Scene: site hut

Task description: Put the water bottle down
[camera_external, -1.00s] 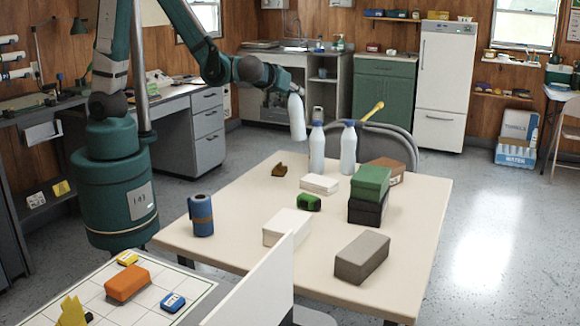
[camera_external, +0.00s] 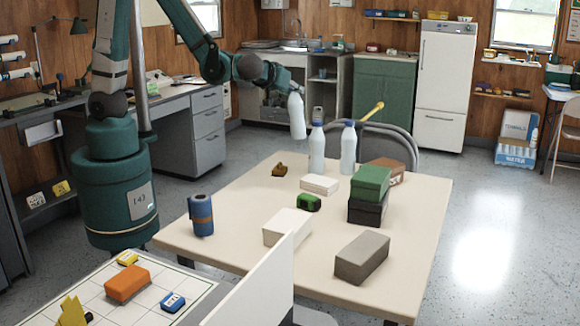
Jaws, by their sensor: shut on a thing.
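My gripper (camera_external: 291,88) is shut on a white water bottle (camera_external: 297,118) at the far left side of the table. The bottle hangs below the gripper, slightly tilted, with its lower end apparently above the table's back edge. Its top is hidden by the gripper. Two similar pale bottles with blue caps stand upright on the table: one (camera_external: 317,152) just right of the held bottle, the other (camera_external: 348,150) further right. The cream table (camera_external: 225,262) lies below and in front of my gripper.
A small brown object (camera_external: 279,170), a white box (camera_external: 319,185) and a green item (camera_external: 308,203) lie near the bottles. A green box (camera_external: 370,183) sits on a black one (camera_external: 367,211). A chair back (camera_external: 400,147) stands behind the table.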

